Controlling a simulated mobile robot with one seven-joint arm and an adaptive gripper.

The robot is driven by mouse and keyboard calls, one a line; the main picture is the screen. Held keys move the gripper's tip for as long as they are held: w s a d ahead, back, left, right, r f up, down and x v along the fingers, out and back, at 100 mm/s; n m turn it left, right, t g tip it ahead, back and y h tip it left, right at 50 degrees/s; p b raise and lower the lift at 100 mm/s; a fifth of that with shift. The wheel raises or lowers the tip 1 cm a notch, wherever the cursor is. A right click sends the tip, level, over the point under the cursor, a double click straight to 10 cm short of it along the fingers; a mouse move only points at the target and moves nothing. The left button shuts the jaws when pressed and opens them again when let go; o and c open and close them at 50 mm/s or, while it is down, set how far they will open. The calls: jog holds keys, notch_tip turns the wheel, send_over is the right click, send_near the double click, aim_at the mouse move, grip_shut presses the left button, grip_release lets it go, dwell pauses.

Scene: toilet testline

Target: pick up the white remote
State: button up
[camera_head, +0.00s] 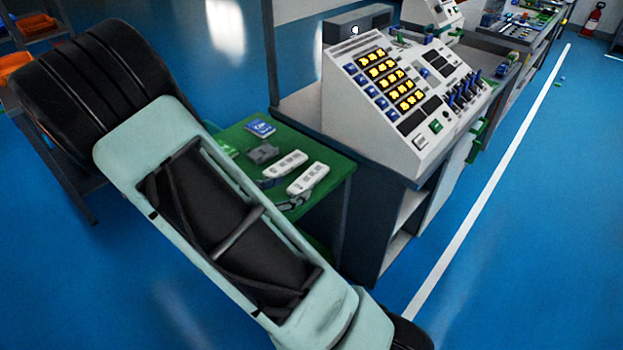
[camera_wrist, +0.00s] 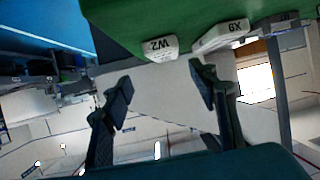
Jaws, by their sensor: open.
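Two white remotes lie side by side on the green table top (camera_head: 333,161): a rear one (camera_head: 285,164) and a front one (camera_head: 308,179) closer to the table's front edge. In the wrist view, which is upside down, their white ends show, one marked W2 (camera_wrist: 157,48) and one marked X9 (camera_wrist: 221,36). My gripper (camera_wrist: 163,91) is open, with its two black fingers apart and nothing between them. It is short of the remotes, touching neither. In the head view my arm hides most of the gripper.
A blue item (camera_head: 260,128) and a dark grey block (camera_head: 263,153) lie behind the remotes. A large control console (camera_head: 405,95) on a dark bench stands right beside the table. Blue floor (camera_head: 500,240) is open to the right.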

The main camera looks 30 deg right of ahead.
aim_at(308, 177)
jog(key=x, duration=0.4)
jog(key=b+x, duration=0.1)
jog(key=x, duration=0.3)
jog(key=shift+w+d+f, duration=0.1)
jog(key=shift+w+f, duration=0.15)
jog(key=shift+w, duration=0.3)
jog(key=c, duration=1.3)
jog(key=shift+r, duration=0.1)
